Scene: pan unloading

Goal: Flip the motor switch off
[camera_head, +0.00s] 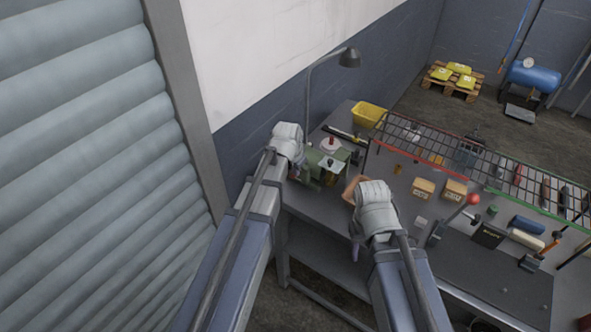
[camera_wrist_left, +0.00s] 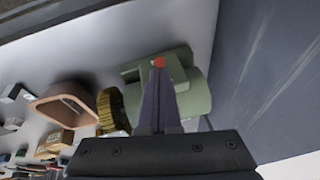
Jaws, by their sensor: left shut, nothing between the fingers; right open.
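The green motor (camera_head: 326,166) stands on the bench at the wall in the head view, partly behind my left wrist. In the left wrist view the motor (camera_wrist_left: 192,92) fills the middle, with a small red switch (camera_wrist_left: 159,62) on its pale green box. My left gripper (camera_wrist_left: 158,75) is shut and empty, its dark fingertips just below the red switch in the picture. I cannot tell whether they touch it. The left fingers are mostly hidden in the head view. My right gripper (camera_head: 356,247) is open and empty at the bench's front edge, partly hidden by its wrist.
A brass wheel (camera_wrist_left: 113,110) sits beside the motor. A tan hollow piece (camera_head: 352,188) lies near my right wrist. A lamp (camera_head: 349,58) arches over the bench, with a yellow bin (camera_head: 369,115) behind. A wire rack (camera_head: 440,141) and several small parts crowd the right.

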